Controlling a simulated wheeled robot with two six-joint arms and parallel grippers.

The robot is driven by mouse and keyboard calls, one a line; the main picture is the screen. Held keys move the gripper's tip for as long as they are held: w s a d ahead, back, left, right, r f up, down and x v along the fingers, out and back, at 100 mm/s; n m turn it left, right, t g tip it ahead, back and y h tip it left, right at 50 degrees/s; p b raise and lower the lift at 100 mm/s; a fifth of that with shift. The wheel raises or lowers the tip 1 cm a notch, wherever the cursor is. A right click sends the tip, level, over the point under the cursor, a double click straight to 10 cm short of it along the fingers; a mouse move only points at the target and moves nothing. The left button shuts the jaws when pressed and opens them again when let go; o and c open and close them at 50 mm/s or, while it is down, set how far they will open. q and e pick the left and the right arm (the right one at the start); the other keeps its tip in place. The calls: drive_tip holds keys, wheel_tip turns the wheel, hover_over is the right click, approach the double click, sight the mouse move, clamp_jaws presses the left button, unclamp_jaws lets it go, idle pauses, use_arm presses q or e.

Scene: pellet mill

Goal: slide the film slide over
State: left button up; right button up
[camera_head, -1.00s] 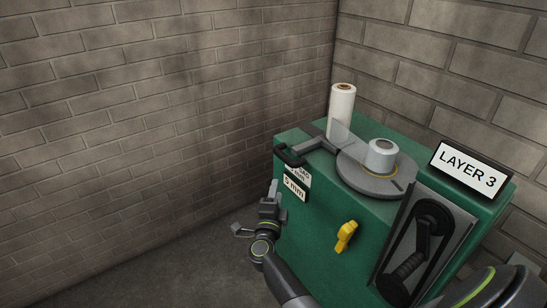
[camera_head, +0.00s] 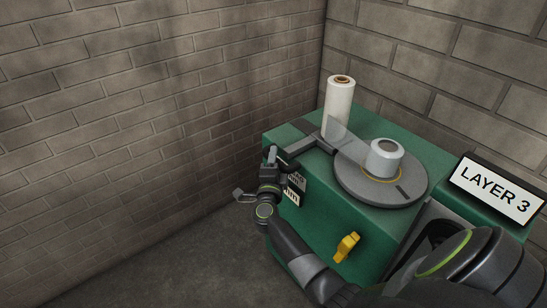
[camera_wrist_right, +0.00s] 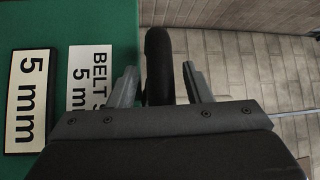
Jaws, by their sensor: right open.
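The film slide is a grey arm (camera_head: 303,144) on the green machine's top, with a black handle at its left end, beside the film sheet. In the right wrist view the black handle (camera_wrist_right: 158,55) stands between the two fingers. My right gripper (camera_head: 270,155) is at the machine's left edge by the handle; its fingers (camera_wrist_right: 160,86) are open on either side of it, with gaps visible. In the head view the gripper partly hides the handle. My left gripper is not in view.
The green machine (camera_head: 320,215) carries a white film roll (camera_head: 339,105), a round grey turntable (camera_head: 405,195) with a spool (camera_head: 384,157), and a LAYER 3 sign (camera_head: 498,190). A yellow knob (camera_head: 345,247) juts from its front. Brick walls stand behind and left.

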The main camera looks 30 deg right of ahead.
clamp_jaws()
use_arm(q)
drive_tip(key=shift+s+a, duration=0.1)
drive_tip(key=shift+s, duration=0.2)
use_arm(e)
drive_tip(key=shift+w, duration=0.45)
use_arm(q)
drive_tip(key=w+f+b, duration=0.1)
drive_tip(key=b, duration=0.1)
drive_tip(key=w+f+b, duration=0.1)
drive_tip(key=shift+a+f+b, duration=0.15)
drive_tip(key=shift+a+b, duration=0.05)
drive_tip(key=shift+b, duration=0.15)
use_arm(e)
drive_tip(key=w, duration=0.8)
drive_tip(key=shift+a+r, duration=0.25)
drive_tip(key=shift+a, duration=0.15)
drive_tip(key=shift+w, duration=0.1)
